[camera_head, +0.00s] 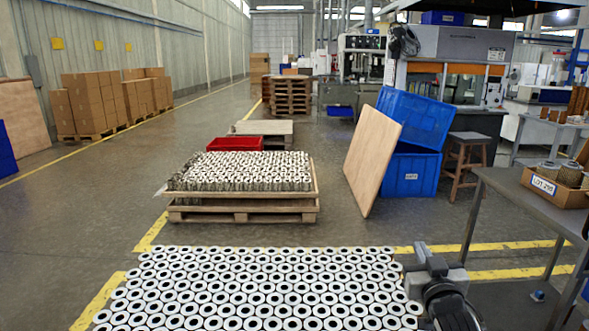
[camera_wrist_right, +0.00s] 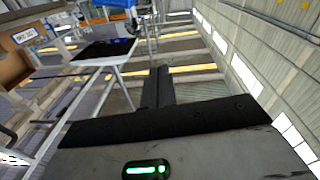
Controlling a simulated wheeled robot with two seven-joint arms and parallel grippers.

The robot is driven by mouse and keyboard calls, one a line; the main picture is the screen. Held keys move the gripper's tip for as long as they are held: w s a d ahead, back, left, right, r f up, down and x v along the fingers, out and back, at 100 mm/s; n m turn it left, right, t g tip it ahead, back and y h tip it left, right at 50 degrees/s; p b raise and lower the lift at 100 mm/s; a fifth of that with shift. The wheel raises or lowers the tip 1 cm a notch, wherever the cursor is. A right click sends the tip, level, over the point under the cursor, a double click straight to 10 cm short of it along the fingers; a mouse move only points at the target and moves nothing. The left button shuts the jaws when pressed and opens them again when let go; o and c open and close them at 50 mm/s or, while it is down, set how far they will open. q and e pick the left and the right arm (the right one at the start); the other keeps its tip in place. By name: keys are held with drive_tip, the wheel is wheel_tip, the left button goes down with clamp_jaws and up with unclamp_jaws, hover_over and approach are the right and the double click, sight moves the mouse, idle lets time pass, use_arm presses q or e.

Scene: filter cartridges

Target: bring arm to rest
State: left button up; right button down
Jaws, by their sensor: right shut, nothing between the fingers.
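My right arm comes in at the bottom right of the head view, and its gripper (camera_head: 421,247) points up and away, beside the right edge of a layer of white ring-shaped filter cartridges (camera_head: 262,290). In the right wrist view the two dark fingers (camera_wrist_right: 158,85) lie together, shut and empty. No cartridge is near them in that view. My left arm and gripper do not show in either view.
A grey metal table (camera_head: 530,205) with a labelled cardboard box (camera_head: 545,187) stands at the right. Ahead are a pallet (camera_head: 243,206) stacked with cartridges, a leaning wooden board (camera_head: 372,160), blue crates (camera_head: 408,172) and a stool (camera_head: 466,150). Floor left of the pallet is clear.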

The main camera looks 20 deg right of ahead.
drive_tip(key=s+a+f+n+g+y+p, duration=0.1)
drive_tip(key=s+a+f+n+y, duration=0.15)
drive_tip(key=a+f, duration=0.4)
drive_tip(key=s+a+f+n+g+y+p, duration=0.15)
drive_tip(key=s+a+f+y, duration=0.25)
drive_tip(key=a, duration=0.6)
drive_tip(key=s+a+f+n+g+y, duration=0.1)
drive_tip(key=s+a+f+g+y, duration=0.1)
drive_tip(key=s+a, duration=0.4)
drive_tip(key=s+a+f+g+y, duration=0.2)
drive_tip(key=s+a+f, duration=0.1)
drive_tip(key=s+a, duration=0.4)
drive_tip(key=shift+a+n+y, duration=0.35)
drive_tip(key=shift+a+n, duration=0.05)
drive_tip(key=shift+a, duration=0.8)
